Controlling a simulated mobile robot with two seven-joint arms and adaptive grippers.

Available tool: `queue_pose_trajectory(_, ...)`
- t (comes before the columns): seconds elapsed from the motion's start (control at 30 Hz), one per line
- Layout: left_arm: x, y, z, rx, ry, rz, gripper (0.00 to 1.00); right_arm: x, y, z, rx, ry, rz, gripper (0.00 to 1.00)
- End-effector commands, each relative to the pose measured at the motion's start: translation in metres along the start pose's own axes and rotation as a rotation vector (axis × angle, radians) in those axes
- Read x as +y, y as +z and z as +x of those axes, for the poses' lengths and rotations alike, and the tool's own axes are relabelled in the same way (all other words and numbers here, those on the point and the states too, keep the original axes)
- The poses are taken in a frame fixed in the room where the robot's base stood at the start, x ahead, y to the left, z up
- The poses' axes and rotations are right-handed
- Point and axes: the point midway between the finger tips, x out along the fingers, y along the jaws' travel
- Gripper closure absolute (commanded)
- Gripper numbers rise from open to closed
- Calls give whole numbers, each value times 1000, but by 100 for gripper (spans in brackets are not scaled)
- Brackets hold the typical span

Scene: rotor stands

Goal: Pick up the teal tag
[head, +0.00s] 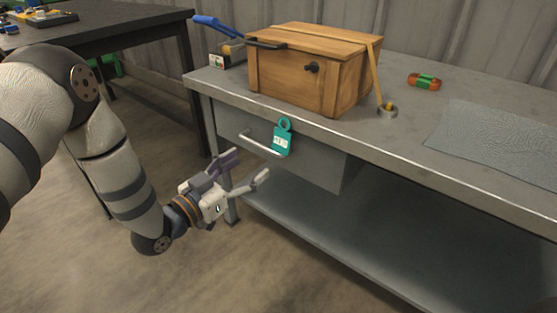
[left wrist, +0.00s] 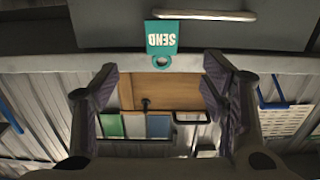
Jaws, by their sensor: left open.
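The teal tag (head: 281,140) has a ring at its top and pale lettering. In the head view it hangs at the bench's front edge, in front of the drawer and at the right end of its handle. What it hangs from is hard to tell. In the left wrist view the tag (left wrist: 161,38) appears upside down, reading "SEND". My left gripper (head: 247,168) is open and empty, below and left of the tag, apart from it. In the left wrist view its fingers (left wrist: 160,78) stand wide apart, with the tag beyond them. My right gripper is not in view.
The grey drawer (head: 318,162) has a bar handle (head: 260,145). A lower shelf (head: 330,225) lies beneath. A dark table (head: 110,25) stands back left.

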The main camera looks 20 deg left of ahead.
Motion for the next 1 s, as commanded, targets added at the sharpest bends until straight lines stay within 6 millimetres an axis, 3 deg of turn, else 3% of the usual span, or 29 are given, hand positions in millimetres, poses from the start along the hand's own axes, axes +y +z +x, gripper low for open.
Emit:
queue_pose_trajectory(0.2, 0, -8, 48, 20, 6, 5, 33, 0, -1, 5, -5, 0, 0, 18)
queue_pose_trajectory(0.6, -2, -8, 112, 12, 3, 3, 33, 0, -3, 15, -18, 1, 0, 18)
queue_pose_trajectory(0.87, -2, -10, 118, 11, 2, 1, 33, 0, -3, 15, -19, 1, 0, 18)
queue_pose_trajectory(1.0, -3, -10, 118, 11, 2, 1, 63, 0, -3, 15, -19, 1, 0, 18)
